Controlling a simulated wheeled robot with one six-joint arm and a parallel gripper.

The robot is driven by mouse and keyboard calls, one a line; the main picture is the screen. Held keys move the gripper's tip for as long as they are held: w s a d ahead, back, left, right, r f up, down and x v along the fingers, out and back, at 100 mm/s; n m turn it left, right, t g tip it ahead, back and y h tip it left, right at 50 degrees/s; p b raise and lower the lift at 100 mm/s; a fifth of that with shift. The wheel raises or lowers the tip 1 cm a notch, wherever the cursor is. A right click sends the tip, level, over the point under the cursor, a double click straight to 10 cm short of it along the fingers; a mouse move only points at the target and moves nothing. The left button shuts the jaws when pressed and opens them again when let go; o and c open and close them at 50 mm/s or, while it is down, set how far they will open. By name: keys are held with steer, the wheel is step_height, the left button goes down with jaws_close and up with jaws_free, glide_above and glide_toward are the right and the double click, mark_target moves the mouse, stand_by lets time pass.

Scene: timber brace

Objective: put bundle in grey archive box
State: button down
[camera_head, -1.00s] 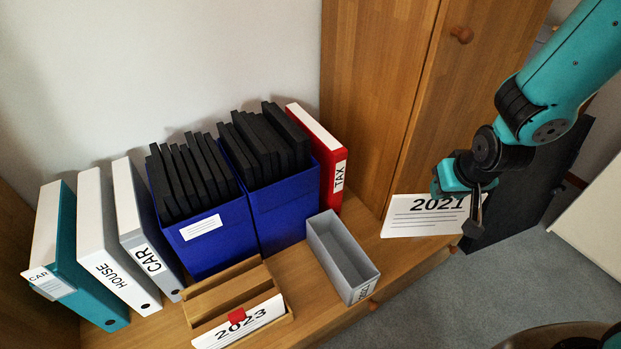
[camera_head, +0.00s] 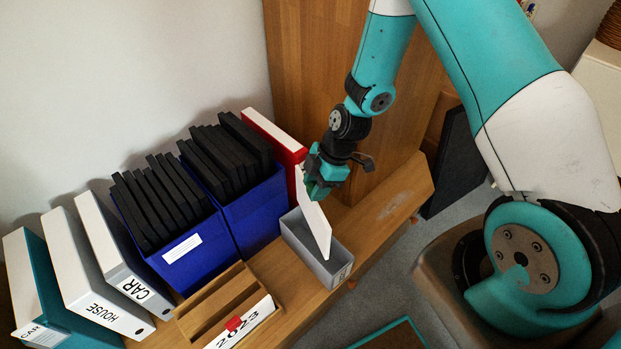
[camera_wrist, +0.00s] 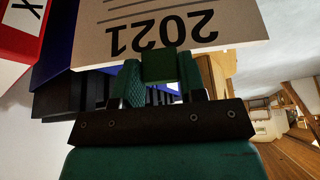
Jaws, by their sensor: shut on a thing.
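The white bundle (camera_head: 314,218) hangs steeply from my gripper (camera_head: 318,184) over the opening of the grey archive box (camera_head: 343,272). Its lower edge overlaps the opening; I cannot tell whether it is inside or just above. In the wrist view my gripper (camera_wrist: 162,72) is shut at the edge of the bundle (camera_wrist: 225,32), which reads 2021 upside down. A green block (camera_wrist: 158,66) sits between the fingers at that edge. Much of the box interior is hidden by the bundle.
A red TAX binder (camera_head: 268,133) and a blue box (camera_head: 253,210) of black folders stand close behind the grey box. A wooden rack (camera_head: 215,298) with a 2023 bundle (camera_head: 245,325) is in front left. The shelf (camera_head: 395,200) is clear to the right.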

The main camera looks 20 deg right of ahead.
mark_target(311, 204)
steer(key=n, duration=0.1)
steer(key=a+n+g, duration=0.1)
steer(key=n, duration=0.1)
steer(key=shift+s+a+f+n+p, duration=0.15)
steer(key=shift+s+a+n+p, duration=0.15)
steer(key=shift+s+p, duration=0.1)
steer(key=shift+d+f, duration=0.1)
steer(key=shift+f+b, duration=1.95)
steer(key=shift+f, duration=0.45)
